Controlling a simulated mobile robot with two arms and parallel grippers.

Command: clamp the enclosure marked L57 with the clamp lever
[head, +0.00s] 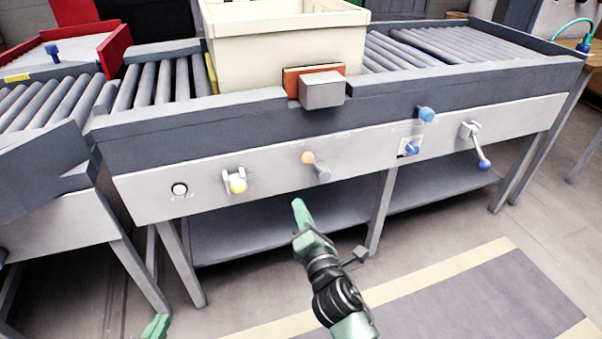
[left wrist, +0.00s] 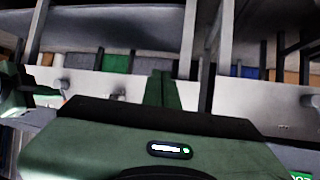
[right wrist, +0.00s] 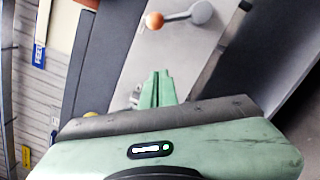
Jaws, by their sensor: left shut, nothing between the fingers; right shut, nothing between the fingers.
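A cream open-topped box (head: 270,50) stands on the roller conveyor; no L57 mark is readable, so I cannot tell if it is the enclosure. An orange block with a grey front (head: 322,90) is at its near side. On the pale front panel is a short lever with an orange knob (head: 308,158); in the right wrist view, its knob (right wrist: 155,20) lies beyond my fingers. A lever with a blue ball (head: 484,164) hangs at the right. My right gripper (head: 298,205) is shut, empty, below the orange-knobbed lever. My left gripper (head: 157,327) is shut, empty, low at the left.
A grey shelf (head: 240,228) and legs stand below. A red-sided tray (head: 85,50) is at upper left.

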